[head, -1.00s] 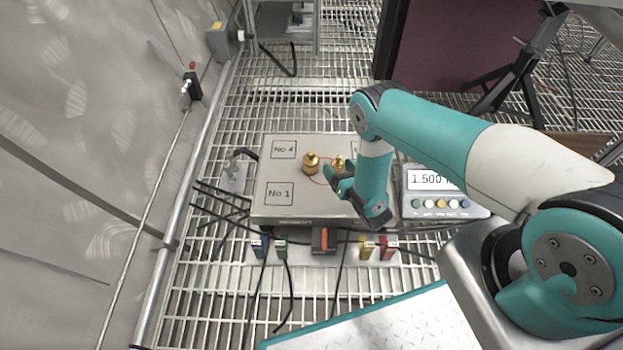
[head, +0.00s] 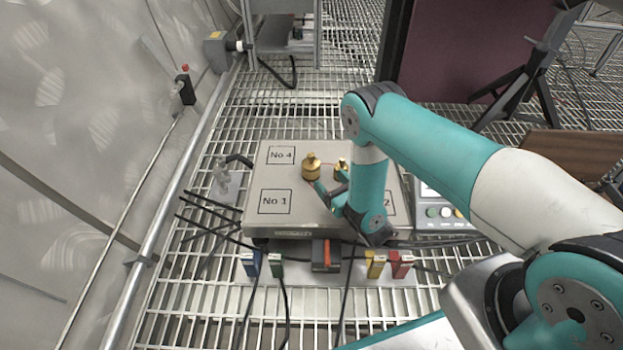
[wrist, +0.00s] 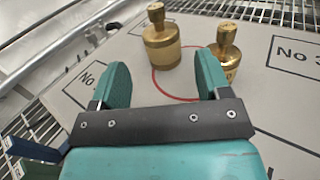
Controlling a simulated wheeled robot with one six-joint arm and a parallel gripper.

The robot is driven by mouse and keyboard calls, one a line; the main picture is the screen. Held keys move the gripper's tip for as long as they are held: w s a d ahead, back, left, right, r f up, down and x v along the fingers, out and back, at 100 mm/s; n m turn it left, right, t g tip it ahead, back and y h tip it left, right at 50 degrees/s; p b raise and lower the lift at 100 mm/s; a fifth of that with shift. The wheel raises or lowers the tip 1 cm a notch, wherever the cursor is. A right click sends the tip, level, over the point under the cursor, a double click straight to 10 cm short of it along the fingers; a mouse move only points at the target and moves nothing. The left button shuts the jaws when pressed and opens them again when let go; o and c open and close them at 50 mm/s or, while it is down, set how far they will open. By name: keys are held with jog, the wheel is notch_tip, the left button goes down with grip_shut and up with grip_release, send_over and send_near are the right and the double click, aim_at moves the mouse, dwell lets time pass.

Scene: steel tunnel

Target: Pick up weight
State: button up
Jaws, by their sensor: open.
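Two brass weights with knobbed tops stand upright on a grey scale platform (head: 290,222). The left weight (head: 312,168) is in full view in the head view; in the wrist view (wrist: 161,38) it stands ahead of the gap between my fingers. The right weight (head: 341,168) is partly hidden behind my gripper in the head view. In the wrist view the right weight (wrist: 226,50) stands just beyond my right fingertip, which overlaps its edge. My gripper (head: 331,188) is open and empty, close in front of the weights. It also shows in the wrist view (wrist: 163,78).
The platform has squares marked No 1 (head: 275,201) and No 4 (head: 281,155), and a red circle around the weights. A display with buttons (head: 440,211) is right of it, partly behind my arm. Coloured connectors (head: 375,264) and cables lie in front.

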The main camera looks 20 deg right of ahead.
aim_at(312, 164)
jog(key=b+x, duration=0.2)
jog(key=x, duration=0.2)
jog(key=shift+w+a, duration=0.1)
jog(key=shift+w, duration=0.3)
jog(key=w+b, duration=0.1)
jog(key=w+f+b, duration=0.1)
jog(key=b, duration=0.1)
jog(key=w+a+b, duration=0.1)
jog(key=shift+a+f, duration=0.1)
jog(key=shift+f, duration=0.15)
jog(key=shift+w+a+r+b, duration=0.1)
jog(key=shift+w+r+b, duration=0.05)
jog(key=shift+w+b, duration=0.45)
jog(key=shift+w+a+r+b, duration=0.1)
jog(key=shift+w+r+b, duration=0.15)
jog(key=shift+w+b, duration=0.1)
jog(key=shift+c, duration=0.4)
jog(key=c, duration=1.1)
jog(key=shift+r, duration=0.1)
grip_shut()
